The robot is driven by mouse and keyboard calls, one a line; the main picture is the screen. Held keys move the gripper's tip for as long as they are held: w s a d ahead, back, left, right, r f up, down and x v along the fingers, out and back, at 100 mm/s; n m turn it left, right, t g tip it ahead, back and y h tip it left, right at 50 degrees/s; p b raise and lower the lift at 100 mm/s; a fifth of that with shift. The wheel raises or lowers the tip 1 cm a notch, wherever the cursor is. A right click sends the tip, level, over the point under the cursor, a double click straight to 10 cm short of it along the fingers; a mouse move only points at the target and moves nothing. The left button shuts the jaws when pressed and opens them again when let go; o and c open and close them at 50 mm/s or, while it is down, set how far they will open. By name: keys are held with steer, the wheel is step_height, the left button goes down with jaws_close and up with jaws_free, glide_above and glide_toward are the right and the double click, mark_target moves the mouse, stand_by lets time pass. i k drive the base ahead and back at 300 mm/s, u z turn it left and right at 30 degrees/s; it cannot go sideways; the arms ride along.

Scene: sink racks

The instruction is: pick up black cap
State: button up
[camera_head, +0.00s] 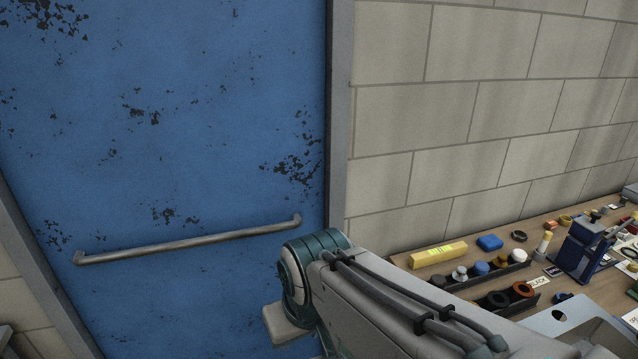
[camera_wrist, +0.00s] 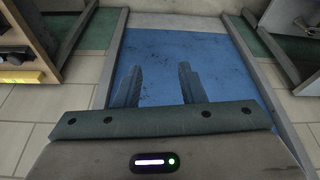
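The workbench (camera_head: 575,290) stands at the right in the head view. On it a dark rack holds a row of small round caps. A dark cap (camera_head: 437,280) sits at its left end, and a second dark cap (camera_head: 501,258) sits further right. I cannot tell which is the black cap. The head view shows my arm, but not the fingers clearly.
A blue door (camera_head: 180,130) with a bar handle (camera_head: 190,240) stands at the left. My arm hides the bench's near-left part.

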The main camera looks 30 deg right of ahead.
mark_target(437, 280)
steer(key=z, duration=0.9)
steer(key=i, duration=0.9)
steer(key=z, duration=0.65)
